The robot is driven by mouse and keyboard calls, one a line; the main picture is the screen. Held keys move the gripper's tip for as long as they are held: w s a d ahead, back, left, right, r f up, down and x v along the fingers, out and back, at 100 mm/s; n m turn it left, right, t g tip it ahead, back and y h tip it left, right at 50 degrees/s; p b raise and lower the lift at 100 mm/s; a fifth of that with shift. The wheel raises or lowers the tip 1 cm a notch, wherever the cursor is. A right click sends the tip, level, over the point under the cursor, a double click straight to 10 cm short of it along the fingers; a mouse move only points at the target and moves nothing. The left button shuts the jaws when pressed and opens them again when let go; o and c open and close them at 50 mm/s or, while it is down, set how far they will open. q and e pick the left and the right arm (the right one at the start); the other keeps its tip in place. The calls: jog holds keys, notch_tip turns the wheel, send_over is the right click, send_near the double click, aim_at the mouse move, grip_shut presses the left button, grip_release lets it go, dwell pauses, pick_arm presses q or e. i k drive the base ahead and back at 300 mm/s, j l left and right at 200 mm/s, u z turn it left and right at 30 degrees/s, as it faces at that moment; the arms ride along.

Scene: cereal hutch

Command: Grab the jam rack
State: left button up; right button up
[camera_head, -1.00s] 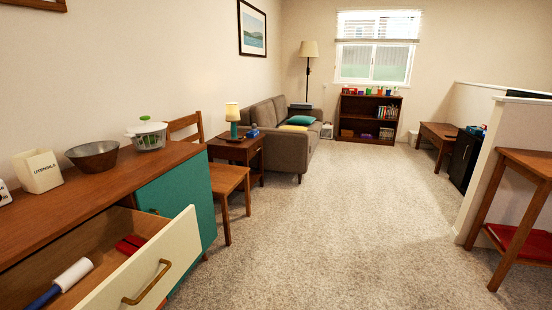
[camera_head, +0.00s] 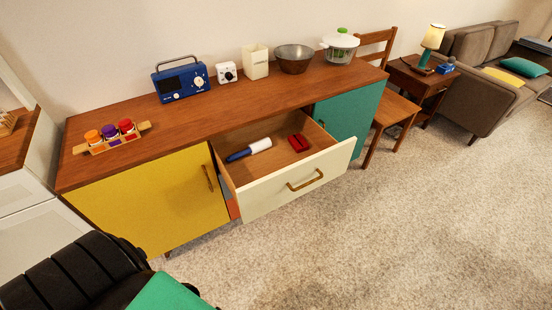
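The jam rack (camera_head: 112,138) is a small light-wood tray with pale end handles, holding three jars with orange, purple and red tops. It sits upright at the left end of the wooden sideboard top (camera_head: 195,122), apart from the other things there. Neither of my grippers shows in the head view, so nothing can be seen touching the rack.
The sideboard's middle drawer (camera_head: 298,190) stands open, holding a lint roller (camera_head: 249,150) and a red item (camera_head: 298,142). A blue radio (camera_head: 181,82) stands right of the rack. A white cabinet (camera_head: 32,205) is at left. Carpet (camera_head: 400,235) in front is clear.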

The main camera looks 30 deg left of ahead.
aim_at(122, 140)
jog(key=u, duration=2.25)
jog(key=z, duration=0.45)
